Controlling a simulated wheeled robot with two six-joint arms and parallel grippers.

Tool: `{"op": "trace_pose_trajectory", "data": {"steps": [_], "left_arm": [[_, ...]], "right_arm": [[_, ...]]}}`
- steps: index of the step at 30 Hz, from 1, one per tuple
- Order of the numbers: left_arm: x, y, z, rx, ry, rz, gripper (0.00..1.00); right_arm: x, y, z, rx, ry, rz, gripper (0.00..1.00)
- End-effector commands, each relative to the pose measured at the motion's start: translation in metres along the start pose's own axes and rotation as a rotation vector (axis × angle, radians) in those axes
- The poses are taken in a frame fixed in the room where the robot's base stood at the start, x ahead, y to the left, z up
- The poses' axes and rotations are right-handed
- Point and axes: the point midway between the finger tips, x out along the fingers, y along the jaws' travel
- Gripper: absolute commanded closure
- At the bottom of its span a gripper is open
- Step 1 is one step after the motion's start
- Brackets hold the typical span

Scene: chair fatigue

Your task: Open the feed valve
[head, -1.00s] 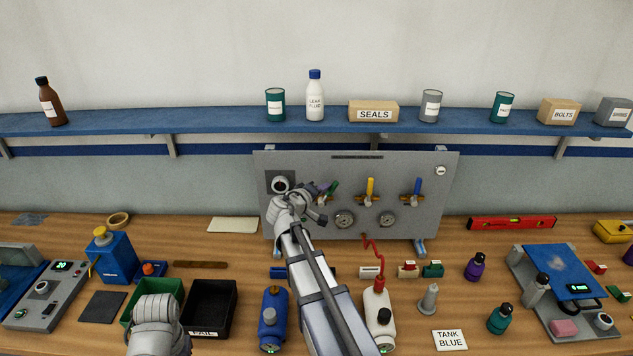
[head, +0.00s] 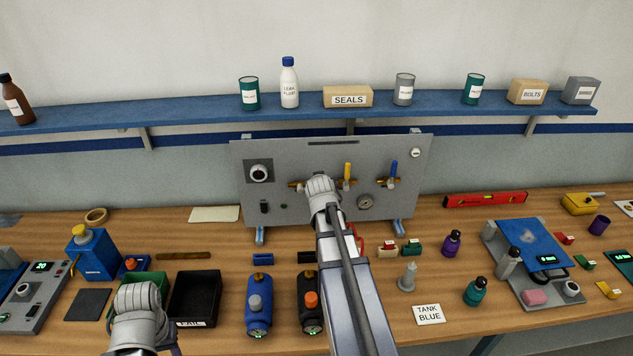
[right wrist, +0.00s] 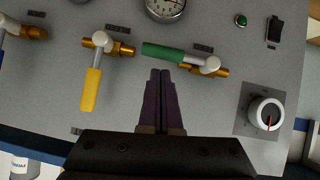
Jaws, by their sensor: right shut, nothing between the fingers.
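The grey valve panel (head: 285,205) stands on the bench. In the right wrist view, which sees it upside down, the green handle (right wrist: 165,52) lies roughly in line with its brass pipe (right wrist: 222,71). The yellow handle (right wrist: 91,90) stands across its pipe; it also shows in the head view (head: 347,172). The blue handle (head: 393,171) also stands upright. My right gripper (right wrist: 162,72) is shut and empty, its tips close to the green handle; contact cannot be told. In the head view my right arm hides the green handle. The valve labels are too small to read.
A round knob (right wrist: 266,113) and a gauge (right wrist: 167,6) are on the panel. A blue shelf (head: 220,115) runs above. My left arm is over the green bin (head: 150,279).

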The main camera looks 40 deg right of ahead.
Motion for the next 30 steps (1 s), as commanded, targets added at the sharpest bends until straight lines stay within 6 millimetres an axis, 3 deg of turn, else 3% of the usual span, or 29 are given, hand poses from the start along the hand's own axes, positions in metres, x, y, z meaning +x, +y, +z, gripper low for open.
{"op": "trace_pose_trajectory", "data": {"steps": [30], "left_arm": [[0.0102, 0.0009, -0.0006, 0.002, 0.0, 0.0, 0.5]], "right_arm": [[0.0065, 0.0033, 0.0103, 0.038, -0.004, -0.026, 1.0]]}}
